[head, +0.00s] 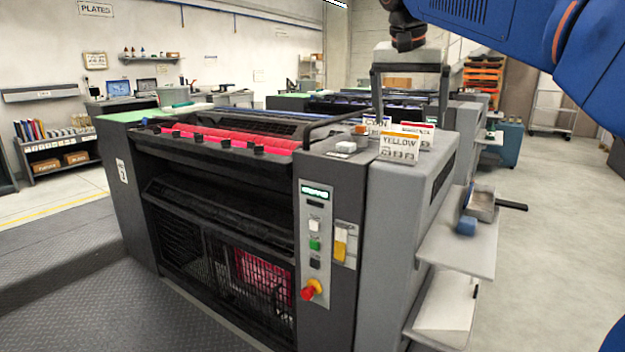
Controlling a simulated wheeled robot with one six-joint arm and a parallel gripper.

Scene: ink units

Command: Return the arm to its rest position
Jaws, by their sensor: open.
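My blue arm (500,25) reaches in from the top right and ends in my gripper (410,112). The gripper points down with its two dark fingers wide apart and nothing visible between them. It shows over the right end of the press (330,215), above and behind the yellow-labelled pack (400,147). I cannot tell how far the fingertips are from the packs.
A side shelf (462,240) on the press holds a metal scoop-like tool (482,204) and a blue block (466,225). A black guard rail (335,120) rises near the gripper. Open floor (550,260) lies to the right. A second press (350,104) stands behind.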

